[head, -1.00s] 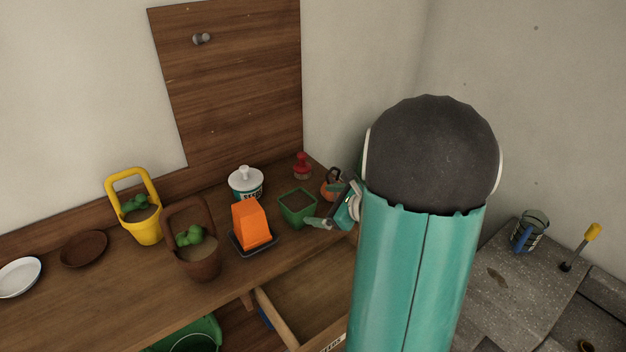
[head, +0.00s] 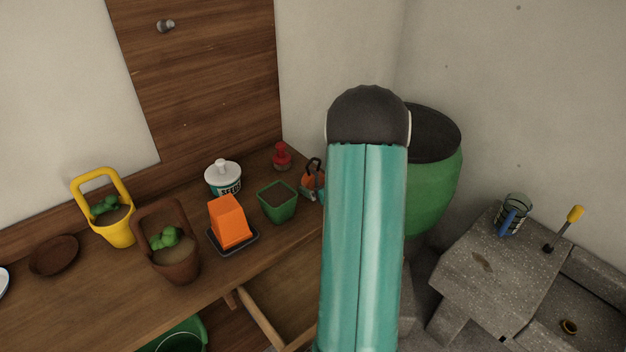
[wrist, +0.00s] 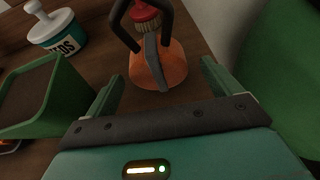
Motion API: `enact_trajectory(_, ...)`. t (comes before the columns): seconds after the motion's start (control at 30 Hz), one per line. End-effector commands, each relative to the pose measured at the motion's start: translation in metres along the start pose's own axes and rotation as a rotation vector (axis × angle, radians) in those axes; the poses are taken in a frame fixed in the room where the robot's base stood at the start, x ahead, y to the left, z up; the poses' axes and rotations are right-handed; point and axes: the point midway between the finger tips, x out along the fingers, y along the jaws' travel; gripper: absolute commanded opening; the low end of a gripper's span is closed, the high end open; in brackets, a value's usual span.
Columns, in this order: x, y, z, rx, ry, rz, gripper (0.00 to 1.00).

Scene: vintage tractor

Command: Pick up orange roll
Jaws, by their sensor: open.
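An orange rounded object (wrist: 176,66), which seems to be the orange roll, stands on the wooden bench with a dark handle-like loop and a grey strip across it. It also shows in the head view (head: 307,180), partly hidden behind my arm. My gripper (wrist: 161,71) is open and empty in the wrist view. Its two green fingers point at the orange object, one to each side of its near end. I cannot tell whether they touch it. In the head view my arm hides most of the gripper.
A green square pot (head: 278,207) stands close left of the gripper, with a white-lidded seeds tub (head: 224,180) behind. A red-topped brush (head: 282,157) stands beyond the orange object. An orange block (head: 230,222) sits on a dark tray. A green barrel (head: 437,180) stands right.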

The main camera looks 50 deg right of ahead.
Motion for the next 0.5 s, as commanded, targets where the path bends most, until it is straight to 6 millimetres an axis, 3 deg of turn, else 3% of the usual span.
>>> enact_trajectory(0.3,0.045,0.002,0.0,-0.001,0.001,0.004,0.9)
enact_trajectory(0.5,0.057,0.001,0.001,-0.002,0.0,0.003,0.9)
